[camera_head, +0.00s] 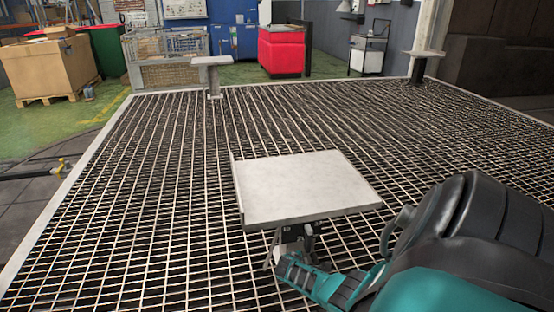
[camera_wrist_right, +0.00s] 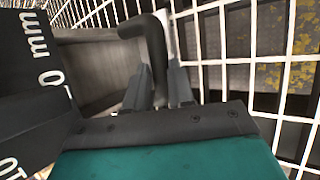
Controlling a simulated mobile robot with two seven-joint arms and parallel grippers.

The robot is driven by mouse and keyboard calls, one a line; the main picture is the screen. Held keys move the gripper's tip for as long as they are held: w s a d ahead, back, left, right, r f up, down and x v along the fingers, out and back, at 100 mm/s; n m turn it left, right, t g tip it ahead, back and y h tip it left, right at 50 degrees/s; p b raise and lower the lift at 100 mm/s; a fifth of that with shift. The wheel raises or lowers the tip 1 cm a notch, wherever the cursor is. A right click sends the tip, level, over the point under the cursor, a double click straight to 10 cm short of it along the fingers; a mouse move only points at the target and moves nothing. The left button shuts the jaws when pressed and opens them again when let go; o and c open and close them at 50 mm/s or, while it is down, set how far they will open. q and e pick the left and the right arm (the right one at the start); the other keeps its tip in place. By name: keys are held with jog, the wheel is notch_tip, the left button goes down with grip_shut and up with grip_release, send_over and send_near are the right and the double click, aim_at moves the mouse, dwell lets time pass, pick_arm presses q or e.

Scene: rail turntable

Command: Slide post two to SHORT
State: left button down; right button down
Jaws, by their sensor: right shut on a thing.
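A post with a pale square plate (camera_head: 305,188) stands on the grating nearest me in the head view. Its number is not readable, and the plate hides most of its stem. My right gripper (camera_head: 292,246) is low beside this post, just under the plate's front edge. In the right wrist view my right gripper (camera_wrist_right: 160,88) is shut on a black bent handle (camera_wrist_right: 153,38). A black panel (camera_wrist_right: 30,90) with white lettering, partly reading "mm", shows at the left there. No SHORT mark is readable. My left gripper is not in view.
Two more plate-topped posts stand at the platform's far side, one at back left (camera_head: 212,61) and one at back right (camera_head: 423,53). The grating (camera_head: 130,200) between them is open. Cardboard box (camera_head: 50,68), red cabinet (camera_head: 284,50) and cart (camera_head: 368,50) stand beyond the platform.

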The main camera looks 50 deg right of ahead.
jog(key=s+d, duration=0.3)
jog(key=shift+s+d, duration=0.1)
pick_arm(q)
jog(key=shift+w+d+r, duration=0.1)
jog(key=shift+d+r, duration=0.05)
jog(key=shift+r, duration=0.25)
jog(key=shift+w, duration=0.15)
pick_arm(e)
jog(key=shift+f, duration=0.1)
jog(key=c, duration=1)
grip_release()
jog(key=shift+o, duration=0.2)
jog(key=shift+w, duration=0.25)
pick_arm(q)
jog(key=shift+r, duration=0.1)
pick_arm(e)
jog(key=shift+a+r, duration=0.2)
pick_arm(q)
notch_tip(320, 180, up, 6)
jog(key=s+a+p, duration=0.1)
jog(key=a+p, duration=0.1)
jog(key=p, duration=0.7)
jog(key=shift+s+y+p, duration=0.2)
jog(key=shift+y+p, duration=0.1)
pick_arm(e)
jog(key=v, duration=1.2)
jog(key=shift+a+r, duration=0.2)
jog(key=shift+r, duration=0.05)
